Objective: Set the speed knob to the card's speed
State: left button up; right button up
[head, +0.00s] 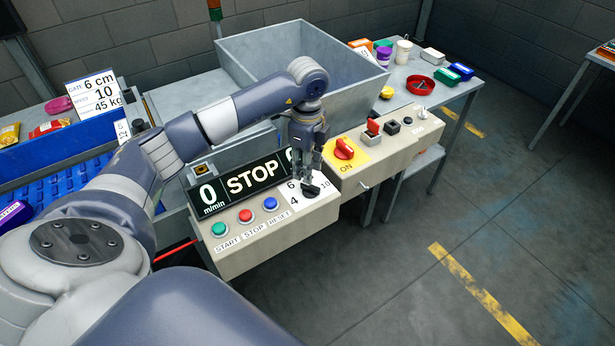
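The speed knob (311,191) is a black dial on a white plate (297,203) at the right end of the control box. The numbers 4, 6 and 10 show around it; the rest of the scale is hidden by my gripper. My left gripper (308,182) points down right over the knob, its fingertips at or just above it; I cannot tell whether they touch or grip it. The card (94,94) at the upper left reads gate 6 cm, a line with 10, and 45 kg. The display (249,182) reads 0 m/min and STOP. My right gripper is out of view.
Green START (219,229), red STOP (245,215) and blue RESET (270,203) buttons sit left of the knob. A red rotary switch (344,149) on yellow, marked ON, is to the right. A large grey bin (345,75) stands behind. The floor at right is clear.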

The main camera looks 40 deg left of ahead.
aim_at(310, 189)
pick_arm(q)
jog(key=shift+f+p, duration=0.45)
jog(key=shift+f, duration=2.25)
grip_shut()
